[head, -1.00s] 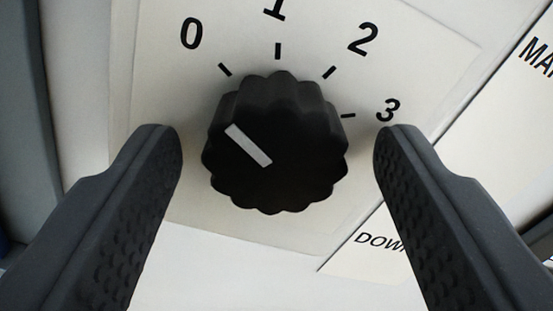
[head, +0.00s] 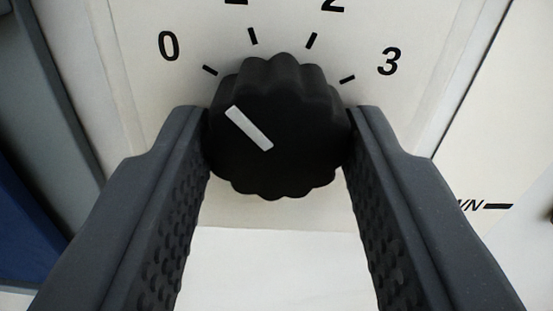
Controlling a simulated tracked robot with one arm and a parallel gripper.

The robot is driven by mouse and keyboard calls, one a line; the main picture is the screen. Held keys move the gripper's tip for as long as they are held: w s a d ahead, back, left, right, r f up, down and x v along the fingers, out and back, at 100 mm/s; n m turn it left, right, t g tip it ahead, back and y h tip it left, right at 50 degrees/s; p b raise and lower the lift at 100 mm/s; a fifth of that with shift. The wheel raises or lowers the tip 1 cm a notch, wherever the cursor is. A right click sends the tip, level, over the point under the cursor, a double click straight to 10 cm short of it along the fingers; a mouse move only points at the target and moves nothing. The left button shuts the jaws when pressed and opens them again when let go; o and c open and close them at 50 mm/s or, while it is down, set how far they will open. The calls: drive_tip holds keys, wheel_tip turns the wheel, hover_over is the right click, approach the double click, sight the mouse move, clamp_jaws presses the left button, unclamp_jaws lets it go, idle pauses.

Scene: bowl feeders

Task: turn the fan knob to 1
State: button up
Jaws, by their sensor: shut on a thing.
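The fan knob (head: 285,160) is a black, scalloped dial with a white pointer bar. It sits mid-frame in the head view on a pale panel. The pointer slants to the upper left, a little past the 0 tick (head: 210,70) on the side of the 1 tick (head: 252,36). The figure 1 is almost wholly cut off by the top edge. My gripper (head: 279,122) is shut on the knob, with one dark finger against its left side and one against its right.
The figures 2 (head: 333,5) and 3 (head: 389,61) stand to the upper right of the knob. Grey and blue surfaces (head: 25,215) show at far left.

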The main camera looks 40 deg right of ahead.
drive_tip(key=shift+f+m+b, duration=0.1)
drive_tip(key=shift+m+b, duration=0.45)
drive_tip(key=shift+m, duration=1.55)
drive_tip(key=o, duration=1)
drive_tip(key=shift+s, duration=0.1)
drive_tip(key=v, duration=1.3)
drive_tip(key=shift+s+a, duration=0.25)
